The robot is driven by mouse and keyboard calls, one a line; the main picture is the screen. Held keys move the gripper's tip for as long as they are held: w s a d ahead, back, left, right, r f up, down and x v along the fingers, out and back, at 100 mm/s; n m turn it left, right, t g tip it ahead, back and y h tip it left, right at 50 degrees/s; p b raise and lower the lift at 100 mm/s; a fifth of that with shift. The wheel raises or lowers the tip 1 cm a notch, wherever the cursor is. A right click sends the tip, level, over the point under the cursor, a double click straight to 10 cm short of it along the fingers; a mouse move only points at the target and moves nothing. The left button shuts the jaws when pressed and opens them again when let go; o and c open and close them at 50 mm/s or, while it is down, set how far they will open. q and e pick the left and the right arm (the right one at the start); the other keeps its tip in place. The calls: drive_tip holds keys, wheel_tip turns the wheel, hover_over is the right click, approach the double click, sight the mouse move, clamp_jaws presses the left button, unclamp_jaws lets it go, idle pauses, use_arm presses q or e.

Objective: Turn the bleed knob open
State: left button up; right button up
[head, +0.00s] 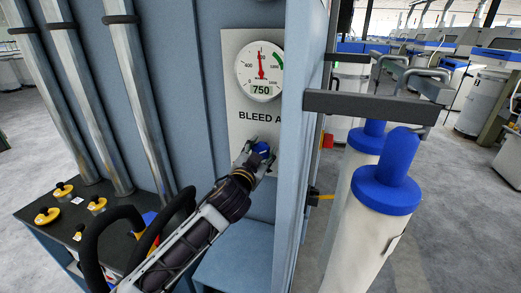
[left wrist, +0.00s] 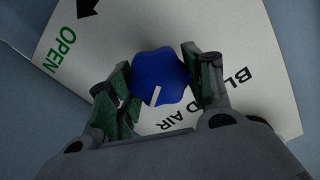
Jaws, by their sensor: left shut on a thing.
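In the left wrist view the lobed blue knob (left wrist: 160,75) has a white pointer line, and the plate (left wrist: 235,30) reads "BLEED AIR", with green "OPEN" and a black arrowhead at left. My left gripper (head: 257,155) reaches the knob from below. Its fingers (left wrist: 163,85) are shut on the knob from both sides. A round gauge (head: 260,72) above has a red needle pointing nearly straight up and a "750" readout. My right gripper is not in view.
A blue-grey upright (head: 300,130) stands close to the right of the knob. White cylinders with blue tops (head: 388,185) stand further right. Grey floor shows beyond.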

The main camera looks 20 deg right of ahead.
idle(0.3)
use_arm(q)
drive_tip(key=o, duration=1)
drive_tip(key=shift+s+a, duration=0.1)
drive_tip(key=shift+v, duration=5.85)
